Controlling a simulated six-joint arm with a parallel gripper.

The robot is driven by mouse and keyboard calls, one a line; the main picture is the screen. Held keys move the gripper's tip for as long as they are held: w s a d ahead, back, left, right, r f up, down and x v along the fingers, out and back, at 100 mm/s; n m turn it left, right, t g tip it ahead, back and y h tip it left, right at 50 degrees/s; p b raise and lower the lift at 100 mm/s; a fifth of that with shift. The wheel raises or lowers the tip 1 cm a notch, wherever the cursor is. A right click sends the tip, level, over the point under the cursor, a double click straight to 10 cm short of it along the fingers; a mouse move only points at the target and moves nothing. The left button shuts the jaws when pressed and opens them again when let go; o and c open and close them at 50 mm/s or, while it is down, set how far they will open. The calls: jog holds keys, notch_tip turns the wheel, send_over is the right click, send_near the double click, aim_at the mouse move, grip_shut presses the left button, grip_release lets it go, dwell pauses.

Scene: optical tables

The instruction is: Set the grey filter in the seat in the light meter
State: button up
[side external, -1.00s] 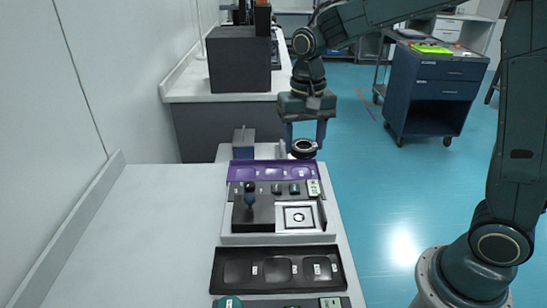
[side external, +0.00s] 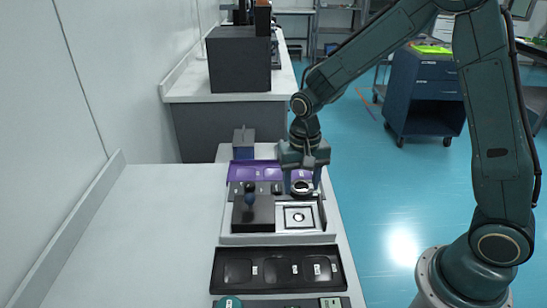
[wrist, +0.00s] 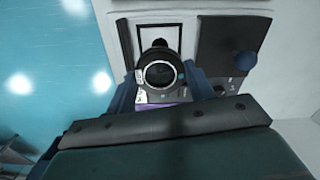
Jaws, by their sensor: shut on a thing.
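My gripper (side external: 302,181) is shut on the grey filter (side external: 301,188), a dark round ring with a greyish centre. It holds the filter raised, above the back edge of the light meter (side external: 262,239). In the wrist view the filter (wrist: 160,74) sits between the two fingers, roughly level.
A dark block with a blue-knobbed post (side external: 249,197) stands left of the plate. A purple tray (side external: 240,172) lies behind the meter and a black tray (side external: 226,270) in front. A blue-grey block (side external: 243,144) stands at the back. The bench to the left is clear.

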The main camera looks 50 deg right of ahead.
aim_at(301, 186)
jog(key=shift+f, duration=2.35)
jog(key=shift+f, duration=1.9)
jog(key=shift+f, duration=0.15)
jog(key=o, duration=0.7)
jog(key=shift+r, duration=0.2)
notch_tip(301, 186, up, 12)
jog(key=shift+f, duration=0.2)
jog(key=shift+r, duration=0.2)
